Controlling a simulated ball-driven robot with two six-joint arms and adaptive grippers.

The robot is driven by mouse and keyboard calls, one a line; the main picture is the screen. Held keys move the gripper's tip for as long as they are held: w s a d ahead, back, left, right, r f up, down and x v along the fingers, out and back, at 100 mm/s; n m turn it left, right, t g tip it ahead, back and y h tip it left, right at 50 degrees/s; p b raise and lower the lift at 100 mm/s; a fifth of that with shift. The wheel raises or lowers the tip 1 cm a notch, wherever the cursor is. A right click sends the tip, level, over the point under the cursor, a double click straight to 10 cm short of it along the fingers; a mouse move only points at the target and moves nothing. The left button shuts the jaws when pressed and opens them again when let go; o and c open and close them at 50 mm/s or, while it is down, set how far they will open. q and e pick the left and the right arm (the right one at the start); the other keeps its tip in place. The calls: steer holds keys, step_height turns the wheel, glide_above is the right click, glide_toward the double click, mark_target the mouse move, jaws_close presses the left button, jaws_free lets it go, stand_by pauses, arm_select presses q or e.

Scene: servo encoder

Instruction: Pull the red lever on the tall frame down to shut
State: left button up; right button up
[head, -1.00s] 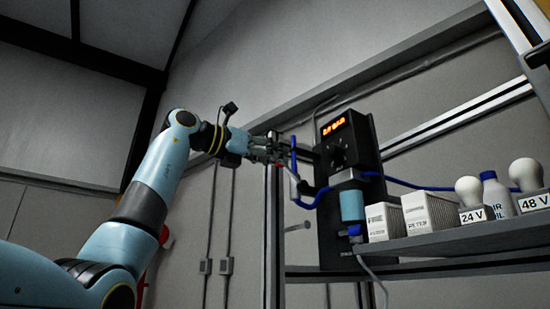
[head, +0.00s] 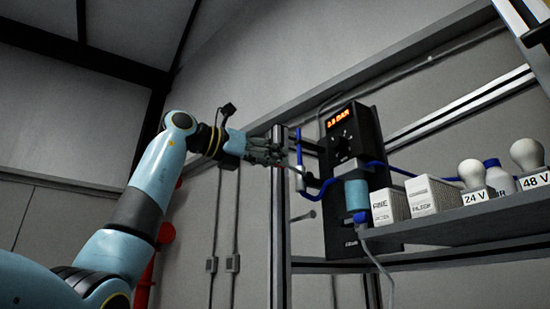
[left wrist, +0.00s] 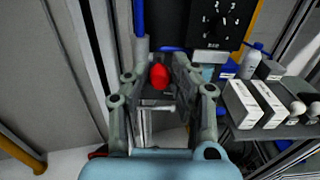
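The red lever (left wrist: 160,76) shows in the left wrist view as a rounded red end between the fingers of my left gripper (left wrist: 161,66). A small gap seems to show on either side of it, so the fingers look open around it. In the head view my left gripper (head: 284,158) is at the upper part of the tall frame (head: 278,230), left of the black panel (head: 352,150). The lever cannot be made out there, likely hidden by the fingers. My right gripper is not in view.
The panel has a dial and a lit display (head: 338,118). A shelf (head: 455,222) at right holds white boxes (head: 432,195) and bulbs.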

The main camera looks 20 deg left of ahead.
arm_select(q)
steer(key=shift+f, duration=0.1)
steer(key=shift+s+a+f+b, duration=0.15)
steer(key=shift+f+b, duration=0.35)
steer(key=shift+f, duration=0.2)
steer(key=o, duration=0.8)
steer(key=b+v, duration=0.3)
steer(key=v, duration=0.6)
